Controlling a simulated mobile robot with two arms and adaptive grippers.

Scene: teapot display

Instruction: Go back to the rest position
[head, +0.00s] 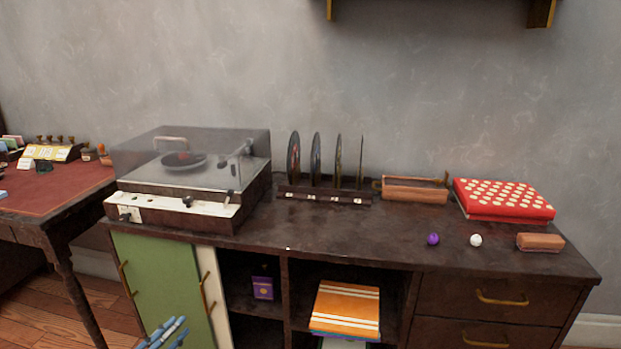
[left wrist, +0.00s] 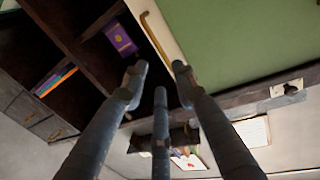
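My left gripper (head: 166,334) shows at the bottom left of the head view, in front of the green cabinet door (head: 160,285). Only its blue-grey finger ends are in that view. In the left wrist view the fingers of my left gripper (left wrist: 160,75) stand apart with nothing between them. They point toward the cabinet front, near a brass handle (left wrist: 156,36) and the open shelves. My right gripper is in neither view.
A dark sideboard (head: 350,235) carries a record player (head: 190,175), a record rack (head: 325,195), a wooden tray (head: 415,193), a red dotted box (head: 503,199), a purple ball (head: 433,239), a white ball (head: 476,240) and a brown block (head: 540,242). A red-topped table (head: 60,190) stands left.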

